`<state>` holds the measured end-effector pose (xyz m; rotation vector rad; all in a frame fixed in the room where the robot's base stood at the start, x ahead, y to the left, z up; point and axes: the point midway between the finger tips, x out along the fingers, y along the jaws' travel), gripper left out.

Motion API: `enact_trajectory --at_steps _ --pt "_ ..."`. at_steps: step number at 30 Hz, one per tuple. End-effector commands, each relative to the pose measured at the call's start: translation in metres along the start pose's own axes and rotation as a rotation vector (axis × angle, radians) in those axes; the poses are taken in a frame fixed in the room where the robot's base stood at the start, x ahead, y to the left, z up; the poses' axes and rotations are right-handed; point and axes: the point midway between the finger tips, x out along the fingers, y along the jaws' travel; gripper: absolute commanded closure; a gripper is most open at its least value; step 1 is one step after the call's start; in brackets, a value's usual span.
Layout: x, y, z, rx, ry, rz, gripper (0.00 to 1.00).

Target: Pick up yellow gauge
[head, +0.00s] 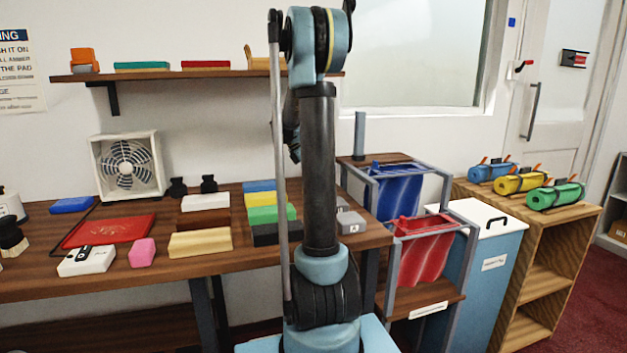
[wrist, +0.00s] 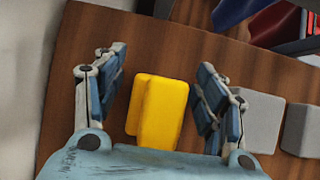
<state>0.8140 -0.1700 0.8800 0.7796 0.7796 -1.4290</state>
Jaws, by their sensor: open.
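The yellow gauge (wrist: 160,108), a small block with a raised step on one side, lies on the wooden counter (wrist: 165,42) in the wrist view. My gripper (wrist: 162,64) is open, with one finger to the left of the gauge and one to the right. A gap shows between each finger and the gauge. The gauge's near end is close to my gripper's palm. In the head view I cannot make out the gauge; my own arm covers that part of the counter.
Two grey blocks lie right of the gauge, the nearer one (wrist: 262,121) close to my right finger. In the head view, several coloured blocks, one of them green (head: 270,214), lie left of my arm. A red bag (head: 420,252) hangs in a frame beyond the counter's right end.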

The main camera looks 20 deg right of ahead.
Motion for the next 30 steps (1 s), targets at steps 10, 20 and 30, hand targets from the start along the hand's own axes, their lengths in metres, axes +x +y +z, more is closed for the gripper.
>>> enact_trajectory --at_steps 10,20,30 --pt "0.001 0.000 0.001 0.001 0.000 0.000 0.71" --pt "0.000 0.000 0.001 0.001 0.000 -0.001 0.87" --pt "-0.020 -0.004 0.015 0.002 0.000 -0.001 0.87"
